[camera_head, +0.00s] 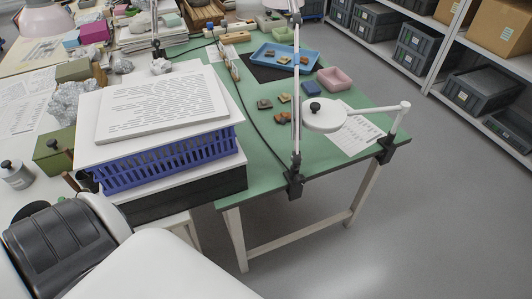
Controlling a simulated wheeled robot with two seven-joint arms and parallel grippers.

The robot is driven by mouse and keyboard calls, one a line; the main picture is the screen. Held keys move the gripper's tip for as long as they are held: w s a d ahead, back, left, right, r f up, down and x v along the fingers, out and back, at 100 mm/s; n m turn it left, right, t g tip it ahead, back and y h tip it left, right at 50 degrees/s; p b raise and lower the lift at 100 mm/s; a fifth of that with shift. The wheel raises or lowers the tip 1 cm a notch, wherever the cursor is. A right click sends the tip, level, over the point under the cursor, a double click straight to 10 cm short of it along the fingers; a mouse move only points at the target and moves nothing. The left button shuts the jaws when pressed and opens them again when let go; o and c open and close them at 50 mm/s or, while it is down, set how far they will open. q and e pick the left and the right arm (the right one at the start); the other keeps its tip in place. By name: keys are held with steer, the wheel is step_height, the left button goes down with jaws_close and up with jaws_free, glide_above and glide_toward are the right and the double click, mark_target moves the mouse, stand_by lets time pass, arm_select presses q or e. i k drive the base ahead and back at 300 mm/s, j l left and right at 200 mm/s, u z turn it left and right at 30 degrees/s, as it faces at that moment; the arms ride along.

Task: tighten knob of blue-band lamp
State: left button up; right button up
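A lamp pole (297,110) rises from a black clamp (294,184) on the front edge of the green table and runs out of the top of the picture. A second fixture stands to its right: a round white head (326,117) with a black knob (315,106) on top, a white arm (375,109), and a black clamp (386,150) at the table's right edge. Another thin pole (155,25) stands at the upper left, near a pale pink lamp shade (46,17). I cannot make out a blue band on any lamp. Neither gripper shows.
A blue basket (165,162) under white boards stands at the left, near my arm. The green table (262,165) carries small sherds (284,98), a blue tray (270,64) and a pink bin (334,78). Shelves stand at the upper right; the floor (440,220) is clear.

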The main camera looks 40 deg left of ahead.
mark_target(299, 181)
steer(key=i+u, duration=0.1)
steer(key=u, duration=0.4)
steer(key=l+u, duration=0.1)
steer(key=u, duration=0.35)
steer(key=i+l+u, duration=0.1)
steer(key=u, duration=0.4)
steer(key=l+u, duration=0.1)
steer(key=u, duration=0.4)
steer(key=i+l+u, duration=0.1)
steer(key=u, duration=0.35)
steer(key=l+u, duration=0.35)
steer(key=k+l+u, duration=0.1)
steer(key=l+u, duration=0.25)
steer(key=l, duration=0.15)
steer(key=k+l+u, duration=0.1)
steer(key=l+u, duration=0.2)
steer(key=l, duration=0.15)
steer(key=k+l+u, duration=0.2)
steer(key=l+u, duration=0.15)
